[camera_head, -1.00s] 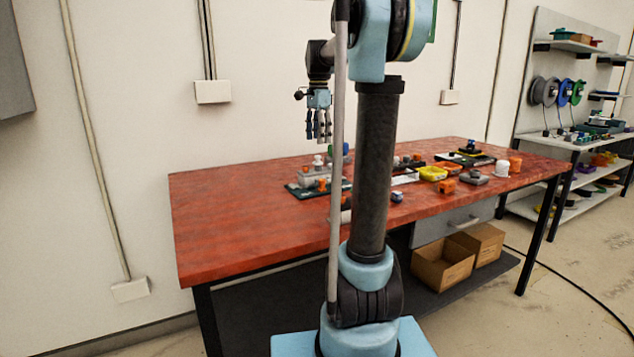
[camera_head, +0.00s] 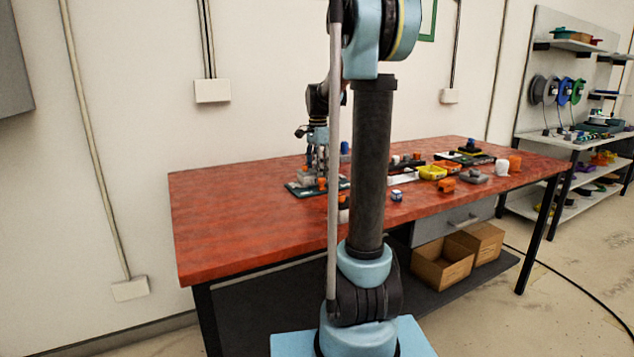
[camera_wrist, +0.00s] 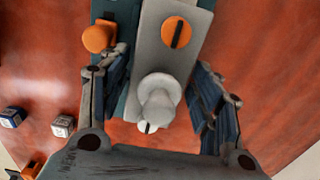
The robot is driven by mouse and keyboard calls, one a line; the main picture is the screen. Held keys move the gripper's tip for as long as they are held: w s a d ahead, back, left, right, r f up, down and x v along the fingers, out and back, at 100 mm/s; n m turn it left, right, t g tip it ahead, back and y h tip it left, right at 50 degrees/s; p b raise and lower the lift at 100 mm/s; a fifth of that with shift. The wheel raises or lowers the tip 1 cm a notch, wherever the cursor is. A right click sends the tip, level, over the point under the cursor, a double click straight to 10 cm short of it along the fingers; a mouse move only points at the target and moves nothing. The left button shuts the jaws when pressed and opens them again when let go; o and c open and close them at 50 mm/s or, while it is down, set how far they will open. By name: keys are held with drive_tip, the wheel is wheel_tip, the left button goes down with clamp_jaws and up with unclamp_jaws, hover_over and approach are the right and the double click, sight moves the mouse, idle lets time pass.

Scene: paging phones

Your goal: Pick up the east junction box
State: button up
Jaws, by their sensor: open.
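In the wrist view a grey box (camera_wrist: 150,53) with a pale round knob (camera_wrist: 159,97) and an orange slotted dial (camera_wrist: 176,32) lies between my open fingers. I cannot tell from a label whether it is the east junction box. It sits on a dark green board (camera_wrist: 128,22), next to an orange knob (camera_wrist: 97,38). My gripper (camera_wrist: 160,105) straddles the knob, with a finger apart on each side. In the head view my gripper (camera_head: 317,165) is low over the grey box, partly covering it, above the dark board (camera_head: 298,190) on the red table (camera_head: 235,220).
Two small cubes, one blue (camera_wrist: 11,117) and one whitish (camera_wrist: 63,126), lie left of the gripper. Yellow trays (camera_head: 432,173), an orange part (camera_head: 447,186) and a white cup (camera_head: 502,167) stand farther right. The table's left part is clear.

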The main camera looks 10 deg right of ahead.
drive_tip(key=shift+f, duration=1.05)
drive_tip(key=c, duration=0.9)
drive_tip(key=shift+c, duration=0.2)
